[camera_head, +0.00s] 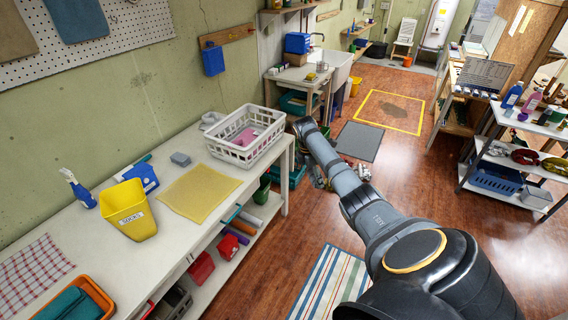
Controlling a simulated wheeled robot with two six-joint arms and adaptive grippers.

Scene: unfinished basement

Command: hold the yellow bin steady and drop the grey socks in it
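A pale grey crumpled item (211,120) lies farther back, beside the white basket. My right arm reaches in from the bottom right, past the bench's front edge. Its gripper (320,180) is small and partly hidden by the arm, away from the bin. My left gripper is out of view.
A white basket (244,137) holding pink cloth stands at the bench's far end. A yellow mat (199,191), blue container (142,177), spray bottle (79,190), checked cloth (33,274) and orange tray (96,291) also occupy the bench.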

